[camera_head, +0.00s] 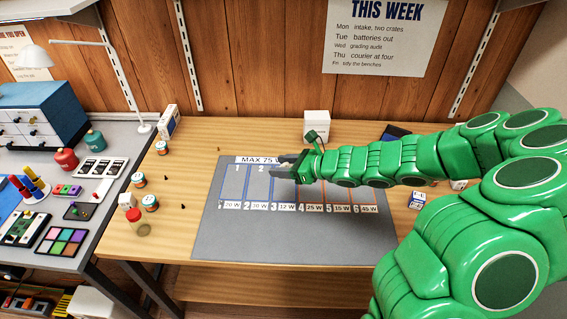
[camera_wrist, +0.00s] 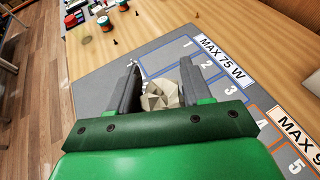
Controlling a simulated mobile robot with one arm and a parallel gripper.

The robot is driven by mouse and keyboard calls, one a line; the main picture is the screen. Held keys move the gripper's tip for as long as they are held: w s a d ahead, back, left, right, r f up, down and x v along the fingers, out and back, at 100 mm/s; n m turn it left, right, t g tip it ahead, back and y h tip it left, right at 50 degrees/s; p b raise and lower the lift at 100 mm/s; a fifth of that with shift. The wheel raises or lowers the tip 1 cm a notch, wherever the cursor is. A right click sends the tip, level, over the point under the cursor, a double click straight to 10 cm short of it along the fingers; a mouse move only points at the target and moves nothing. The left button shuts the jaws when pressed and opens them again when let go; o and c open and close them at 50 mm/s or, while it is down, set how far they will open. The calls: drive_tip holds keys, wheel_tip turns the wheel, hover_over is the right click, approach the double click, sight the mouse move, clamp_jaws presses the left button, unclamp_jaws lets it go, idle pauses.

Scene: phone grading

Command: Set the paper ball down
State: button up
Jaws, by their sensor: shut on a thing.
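My gripper (camera_head: 291,168) is over the grey mat (camera_head: 230,243), above its numbered slots near 2 and 3. In the wrist view my gripper (camera_wrist: 160,88) has a cream, faceted paper ball (camera_wrist: 160,96) between its two dark fingers, and it is shut on the ball. In the head view I cannot make out the ball; the gripper hides it. The mat (camera_wrist: 190,58) also shows under the fingers in the wrist view. I cannot tell how high the ball is above the mat.
A grey bench with a blue drawer cabinet (camera_head: 40,117) is at left. The mat's front strip looks clear.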

drive_tip(key=d+m+t+h, duration=0.2)
drive_tip(key=d+m+t, duration=0.2)
drive_tip(key=d, duration=1.2)
drive_tip(key=shift+w+d+h, duration=0.2)
drive_tip(key=shift+w+h, duration=0.15)
drive_tip(key=shift+h, duration=0.05)
drive_tip(key=shift+w+d+f, duration=0.1)
drive_tip(key=shift+w+f, duration=0.3)
drive_tip(key=shift+w, duration=0.5)
drive_tip(key=shift+w+f, duration=0.4)
drive_tip(key=shift+w, duration=0.45)
drive_tip(key=w+f, duration=0.4)
drive_tip(key=w, duration=0.1)
drive_tip(key=w+f, duration=0.2)
drive_tip(key=w, duration=0.1)
drive_tip(key=shift+w+f, duration=0.1)
drive_tip(key=shift+f, duration=0.25)
drive_tip(key=shift+w+f, duration=0.6)
drive_tip(key=shift+f, duration=1.5)
drive_tip(key=shift+f, duration=0.1)
